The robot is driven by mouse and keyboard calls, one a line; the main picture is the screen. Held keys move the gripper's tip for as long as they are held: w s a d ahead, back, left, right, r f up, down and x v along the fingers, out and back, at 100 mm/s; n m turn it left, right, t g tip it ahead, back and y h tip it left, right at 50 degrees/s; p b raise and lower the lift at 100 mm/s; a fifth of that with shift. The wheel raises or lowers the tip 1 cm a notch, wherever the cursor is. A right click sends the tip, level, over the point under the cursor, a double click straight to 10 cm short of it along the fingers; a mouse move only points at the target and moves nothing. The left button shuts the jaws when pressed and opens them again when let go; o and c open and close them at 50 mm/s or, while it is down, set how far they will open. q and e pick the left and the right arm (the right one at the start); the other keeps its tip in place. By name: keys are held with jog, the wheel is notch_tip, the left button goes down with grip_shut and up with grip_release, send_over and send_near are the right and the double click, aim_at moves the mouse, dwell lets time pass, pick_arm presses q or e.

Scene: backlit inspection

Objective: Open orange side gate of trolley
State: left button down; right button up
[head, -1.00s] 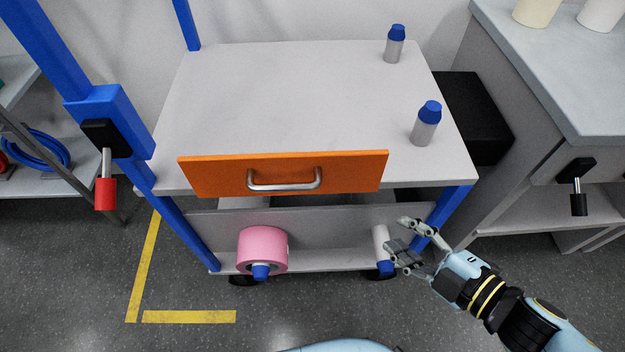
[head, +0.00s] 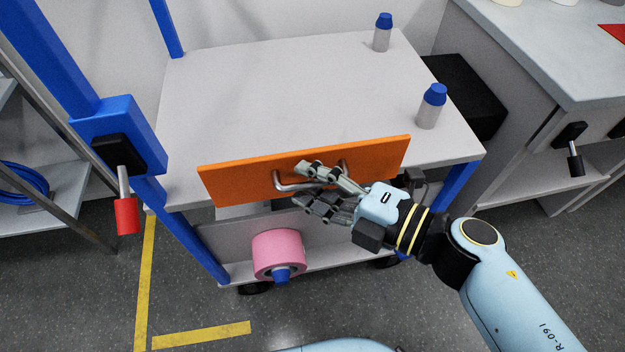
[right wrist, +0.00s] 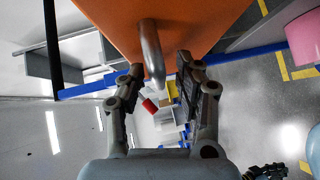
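The orange side gate (head: 235,184) with its silver bar handle (head: 284,188) stands upright along the front edge of the grey trolley top (head: 290,95). My right gripper (head: 305,187) is at the handle, its fingers covering part of it. In the right wrist view the handle bar (right wrist: 152,55) lies between the two spread fingers of my right gripper (right wrist: 158,85), with gaps on both sides; the orange gate (right wrist: 205,20) is just beyond. My left gripper is outside the head view; a small dark shape at the lower edge of the wrist view looks like it (right wrist: 265,172).
Two blue-capped bottles stand on the trolley top, one at the back (head: 383,35) and one at the right (head: 430,108). A pink roll (head: 278,252) is on the lower shelf.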

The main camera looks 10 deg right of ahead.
jog(key=shift+w, duration=0.1)
grip_shut()
dwell(0.5)
